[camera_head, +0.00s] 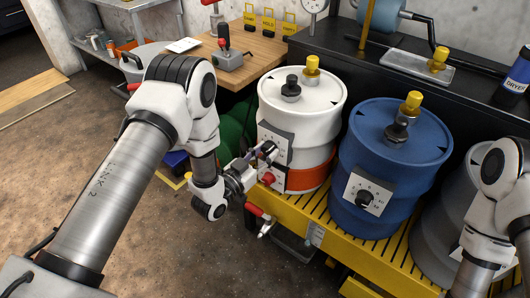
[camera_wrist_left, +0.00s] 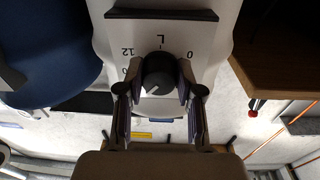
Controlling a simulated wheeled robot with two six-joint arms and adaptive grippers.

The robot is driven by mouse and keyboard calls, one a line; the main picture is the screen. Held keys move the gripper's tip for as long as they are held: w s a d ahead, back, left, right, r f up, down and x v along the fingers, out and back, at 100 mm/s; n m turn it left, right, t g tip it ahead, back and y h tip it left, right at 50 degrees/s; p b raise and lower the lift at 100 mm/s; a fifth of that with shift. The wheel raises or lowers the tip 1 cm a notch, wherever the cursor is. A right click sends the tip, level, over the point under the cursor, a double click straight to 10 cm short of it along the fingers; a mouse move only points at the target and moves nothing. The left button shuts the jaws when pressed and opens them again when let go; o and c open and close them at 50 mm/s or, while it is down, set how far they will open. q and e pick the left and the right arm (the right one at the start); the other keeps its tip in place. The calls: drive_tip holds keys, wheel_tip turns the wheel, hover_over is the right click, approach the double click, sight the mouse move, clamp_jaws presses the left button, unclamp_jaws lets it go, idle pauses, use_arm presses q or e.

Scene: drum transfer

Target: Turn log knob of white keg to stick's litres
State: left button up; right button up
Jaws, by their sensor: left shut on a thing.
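The white keg (camera_head: 300,105) with an orange-red band stands upright on a yellow slatted stand. Its log panel (camera_head: 284,152) faces front and shows in the left wrist view (camera_wrist_left: 205,35) with the marks 0, L and 12, upside down. My left gripper (camera_head: 266,154) is at this panel. In the left wrist view my left gripper (camera_wrist_left: 159,90) is shut on the dark round log knob (camera_wrist_left: 158,72), one finger on each side. The fingers hide part of the scale. I cannot make out a measuring stick or its reading. My right gripper is outside the views; only its arm shows.
A blue keg (camera_head: 395,150) with its own knob panel stands right of the white keg, and a grey keg (camera_head: 440,220) farther right. The yellow stand (camera_head: 318,218) has a red-handled tap (camera_head: 256,210) in front. A wooden table (camera_head: 260,50) is behind. The floor at front is clear.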

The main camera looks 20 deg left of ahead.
use_arm(q)
drive_tip(key=o, duration=1.2)
drive_tip(key=shift+c, duration=0.2)
drive_tip(key=v, duration=1.2)
drive_tip(key=shift+f, duration=0.1)
